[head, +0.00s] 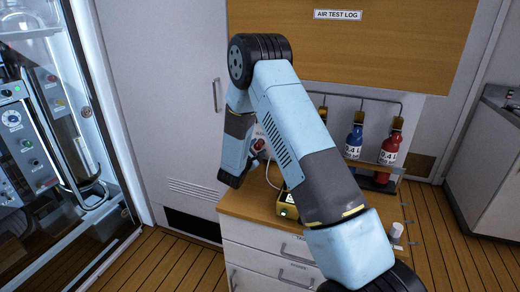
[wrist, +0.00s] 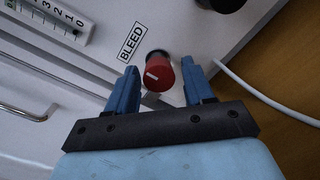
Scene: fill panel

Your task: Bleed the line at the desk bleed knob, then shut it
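The bleed knob (wrist: 158,74) is a red round knob with a white line on its face, on a pale panel beside a BLEED label (wrist: 132,42) in the wrist view. My gripper (wrist: 160,66) has two blue fingers, one on each side of the knob. The fingers are apart, and a gap shows between each finger and the knob, so it is not gripped. How deep the fingertips reach along the knob is hard to tell. In the head view my own arm covers most of the panel, and the fingers cannot be made out there.
A numbered scale (wrist: 55,18) is upper left. In the head view, blue (head: 354,143) and red (head: 389,150) bottles stand right of my arm, on the wooden-topped desk (head: 240,205).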

